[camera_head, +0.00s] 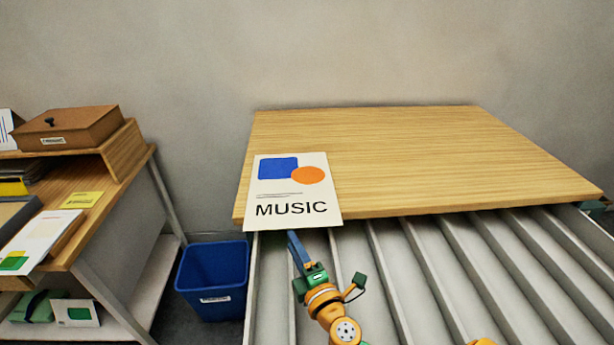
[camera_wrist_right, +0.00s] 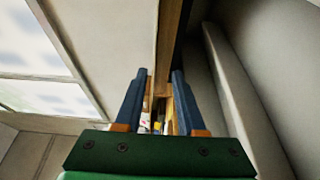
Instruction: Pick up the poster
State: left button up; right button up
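The poster (camera_head: 292,190) is a cream sheet with a blue shape, an orange circle and the word MUSIC. It lies flat at the left front corner of the wooden tabletop (camera_head: 420,150), its lower edge sticking out past the front edge. My right gripper (camera_head: 292,236) is just in front of that lower edge, its blue fingers pointing up towards it. In the wrist view my right gripper (camera_wrist_right: 160,73) has its fingers apart, with a wooden edge beyond the tips. I cannot tell whether the poster's edge is between them. My left gripper is out of view.
A blue bin (camera_head: 213,280) stands on the floor at the left. A side desk (camera_head: 110,200) at the far left holds papers and a brown box (camera_head: 68,128). Grey slats (camera_head: 400,270) run below the tabletop's front edge. Most of the tabletop is clear.

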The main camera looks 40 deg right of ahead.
aim_at(281, 227)
jog(key=w, duration=0.6)
jog(key=shift+w+d+r+p, duration=0.15)
jog(key=shift+w+r+p, duration=0.05)
jog(key=shift+r+p, duration=0.2)
jog(key=shift+s, duration=0.1)
grip_shut()
dwell(0.7)
